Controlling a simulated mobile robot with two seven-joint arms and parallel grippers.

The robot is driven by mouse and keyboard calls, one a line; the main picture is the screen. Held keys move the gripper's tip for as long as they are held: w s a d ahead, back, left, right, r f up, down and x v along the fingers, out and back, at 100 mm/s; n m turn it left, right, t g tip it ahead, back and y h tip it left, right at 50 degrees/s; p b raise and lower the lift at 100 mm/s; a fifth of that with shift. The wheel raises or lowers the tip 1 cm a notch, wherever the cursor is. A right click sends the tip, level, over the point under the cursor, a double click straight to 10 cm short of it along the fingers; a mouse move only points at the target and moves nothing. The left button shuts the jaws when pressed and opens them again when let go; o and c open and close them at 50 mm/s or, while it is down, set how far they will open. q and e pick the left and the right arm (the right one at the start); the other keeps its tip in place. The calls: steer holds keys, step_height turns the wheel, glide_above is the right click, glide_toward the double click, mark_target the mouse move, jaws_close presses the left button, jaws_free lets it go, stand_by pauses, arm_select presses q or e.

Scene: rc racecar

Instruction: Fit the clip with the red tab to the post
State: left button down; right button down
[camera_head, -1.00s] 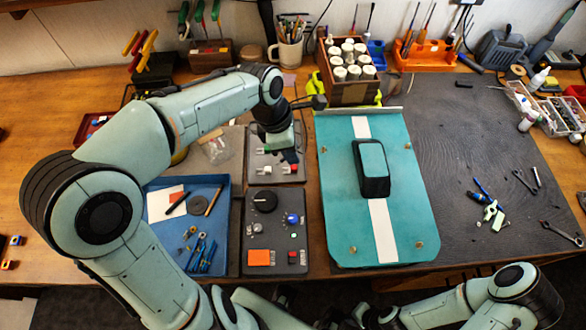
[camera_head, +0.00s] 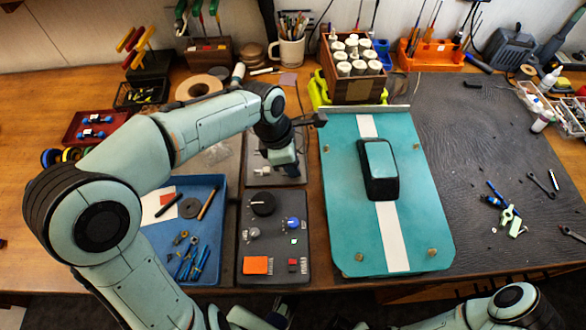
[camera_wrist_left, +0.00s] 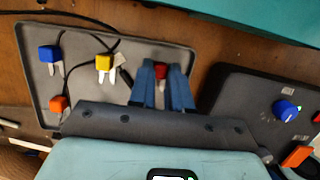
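The clip with the red tab (camera_wrist_left: 161,71) lies over the grey tray in the left wrist view; its lower part is hidden. My left gripper (camera_wrist_left: 162,78) has its blue fingers close on both sides of the red tab; whether they press on it I cannot tell. In the head view my left gripper (camera_head: 282,168) is low over the grey tray (camera_head: 286,181). The teal panel (camera_head: 340,200) bears small brass-coloured round fittings near its corners, one at the front right (camera_head: 433,252); which is the post I cannot tell. My right gripper is out of view.
Blue (camera_wrist_left: 50,54), yellow (camera_wrist_left: 105,63) and orange (camera_wrist_left: 58,103) tabbed clips with dark cords lie on the tray. A dark control box (camera_head: 274,235) stands in front, a blue tray (camera_head: 212,245) left of it. The wooden bottle crate (camera_head: 352,85) stands behind the panel.

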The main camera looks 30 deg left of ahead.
arm_select(q)
steer(key=shift+r+p, duration=0.4)
steer(key=shift+r, duration=0.25)
stand_by(0.5)
steer(key=shift+w+d+p+v, duration=0.1)
steer(key=shift+d+p+v, duration=0.1)
steer(key=shift+p+v, duration=0.65)
steer(key=shift+w+d+p+v, duration=0.1)
steer(key=shift+d+p+v, duration=0.1)
steer(key=shift+p+v, duration=0.6)
steer(key=shift+r, duration=0.35)
